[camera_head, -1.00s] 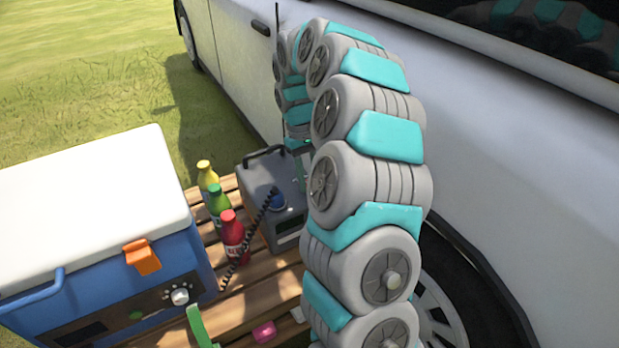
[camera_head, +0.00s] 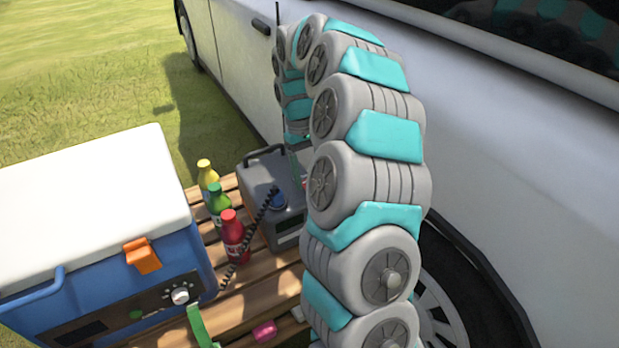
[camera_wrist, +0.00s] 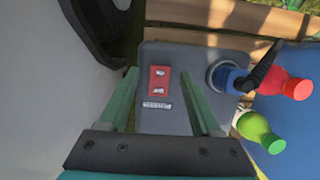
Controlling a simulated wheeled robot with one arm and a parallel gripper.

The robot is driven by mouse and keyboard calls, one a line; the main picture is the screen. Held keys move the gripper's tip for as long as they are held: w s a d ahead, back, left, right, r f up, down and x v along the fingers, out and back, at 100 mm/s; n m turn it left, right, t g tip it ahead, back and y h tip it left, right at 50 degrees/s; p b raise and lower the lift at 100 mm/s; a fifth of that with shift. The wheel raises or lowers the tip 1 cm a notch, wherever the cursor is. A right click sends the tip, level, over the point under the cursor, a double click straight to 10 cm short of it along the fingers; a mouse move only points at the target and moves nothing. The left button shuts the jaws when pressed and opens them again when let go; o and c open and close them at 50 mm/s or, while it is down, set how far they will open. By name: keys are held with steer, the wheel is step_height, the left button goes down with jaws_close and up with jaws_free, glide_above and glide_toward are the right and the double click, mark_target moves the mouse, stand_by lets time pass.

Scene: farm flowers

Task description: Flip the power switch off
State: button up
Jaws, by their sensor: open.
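The grey power box (camera_head: 258,178) stands on the wooden slats beside the white vehicle. In the wrist view its grey face (camera_wrist: 185,65) carries a red power switch (camera_wrist: 159,80) with a small label plate below it. My gripper (camera_wrist: 159,74) is open. Its two green fingers lie on either side of the switch in the picture, with nothing between them held. I cannot tell how far the fingertips are from the face, or which position the switch is in. In the head view my arm hides most of the switch side of the box.
A blue plug (camera_wrist: 227,78) with a black coiled cable (camera_head: 262,210) sits on the box beside the switch. Yellow, green and red bottles (camera_head: 233,235) stand close to the box. A blue cooler (camera_head: 190,262) with a white lid is at left. The white vehicle (camera_head: 500,150) bounds the right.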

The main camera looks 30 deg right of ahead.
mark_target(305, 183)
steer(key=v, duration=0.5)
steer(key=shift+w+d+r, duration=0.1)
steer(key=shift+w+r, duration=0.05)
steer(key=shift+r, duration=0.15)
steer(key=shift+r+b, duration=0.3)
steer(key=shift+r, duration=0.3)
steer(key=s+a+r+n, duration=0.1)
steer(key=s+a+r, duration=0.2)
steer(key=s+a, duration=1.1)
steer(key=s+f, duration=0.3)
steer(key=s, duration=0.7)
steer(key=s+a+f+m+t, duration=0.1)
steer(key=s+f, duration=0.1)
steer(key=s, duration=0.8)
steer(key=shift+f, duration=0.35)
